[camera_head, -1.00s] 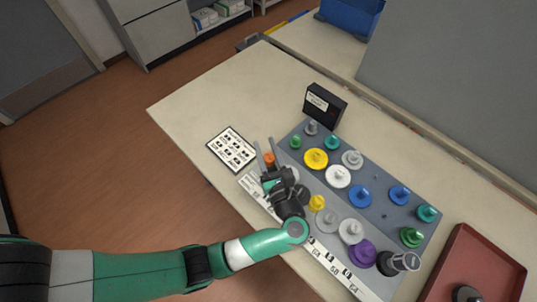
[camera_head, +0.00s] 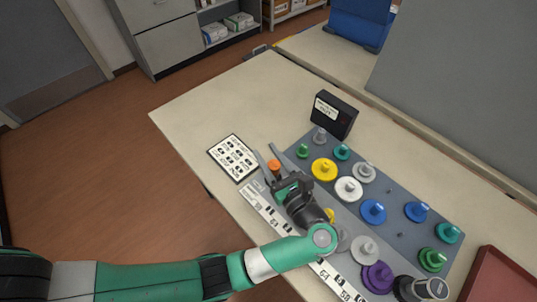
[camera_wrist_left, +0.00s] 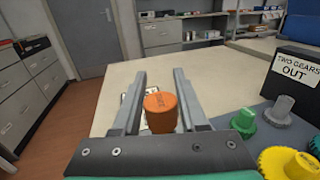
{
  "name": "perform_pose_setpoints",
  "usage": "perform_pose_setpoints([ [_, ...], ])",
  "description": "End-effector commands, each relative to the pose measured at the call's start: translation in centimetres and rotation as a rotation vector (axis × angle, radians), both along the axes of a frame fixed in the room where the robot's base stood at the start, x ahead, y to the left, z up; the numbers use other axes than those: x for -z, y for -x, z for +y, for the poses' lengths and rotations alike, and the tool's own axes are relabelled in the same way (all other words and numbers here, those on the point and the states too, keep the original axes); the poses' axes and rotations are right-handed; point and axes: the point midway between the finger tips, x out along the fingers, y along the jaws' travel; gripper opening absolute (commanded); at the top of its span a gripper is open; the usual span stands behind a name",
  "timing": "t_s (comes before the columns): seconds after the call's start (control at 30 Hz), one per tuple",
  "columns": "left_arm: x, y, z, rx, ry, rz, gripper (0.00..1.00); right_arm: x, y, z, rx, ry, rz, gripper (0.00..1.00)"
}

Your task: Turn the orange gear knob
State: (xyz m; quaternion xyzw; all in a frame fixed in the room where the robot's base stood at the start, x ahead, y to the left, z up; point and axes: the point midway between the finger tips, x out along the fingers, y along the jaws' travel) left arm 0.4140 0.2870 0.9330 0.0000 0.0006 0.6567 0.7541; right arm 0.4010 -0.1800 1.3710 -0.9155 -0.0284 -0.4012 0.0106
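The orange gear knob (camera_head: 274,165) stands near the left end of the grey gear board, just ahead of my left gripper. My left gripper (camera_head: 265,153) reaches over the board's near edge with its two fingers spread. In the left wrist view, the orange knob (camera_wrist_left: 161,112) shows between the fingers of my left gripper (camera_wrist_left: 160,74). Narrow gaps seem to show beside it, so the fingers look open around it and not clamped. The knob's lower part and its gear are hidden behind the gripper. My right gripper is not in view.
Several coloured gears, including a yellow one (camera_head: 323,169) and a white one (camera_head: 348,189), crowd the board (camera_head: 402,222). A black sign box (camera_head: 334,115) stands behind. A printed card (camera_head: 234,157) lies left on the table. A red tray (camera_head: 500,276) is at right.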

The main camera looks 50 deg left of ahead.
Motion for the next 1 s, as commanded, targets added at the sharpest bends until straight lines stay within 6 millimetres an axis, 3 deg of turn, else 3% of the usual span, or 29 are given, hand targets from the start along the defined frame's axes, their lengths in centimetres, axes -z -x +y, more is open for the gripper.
perform_pose_setpoints([
  [0.03,0.0,0.0,0.0,0.0,0.0,0.0,0.54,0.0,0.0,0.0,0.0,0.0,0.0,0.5],
  [0.13,0.0,0.0,0.0,0.0,0.0,-0.001,0.69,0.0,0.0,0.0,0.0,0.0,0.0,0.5],
  [0.47,-0.4,0.0,0.0,0.001,0.0,-0.002,0.69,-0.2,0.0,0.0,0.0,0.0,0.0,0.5],
  [0.67,-4.0,0.0,0.0,0.001,0.002,-0.006,0.69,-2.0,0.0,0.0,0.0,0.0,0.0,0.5],
  [0.93,-9.8,4.3,-3.0,0.005,0.002,-0.005,0.69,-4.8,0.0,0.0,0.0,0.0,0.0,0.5],
  [1.0,-10.4,5.8,-4.2,0.007,0.001,-0.003,0.69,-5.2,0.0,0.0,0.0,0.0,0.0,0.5],
])
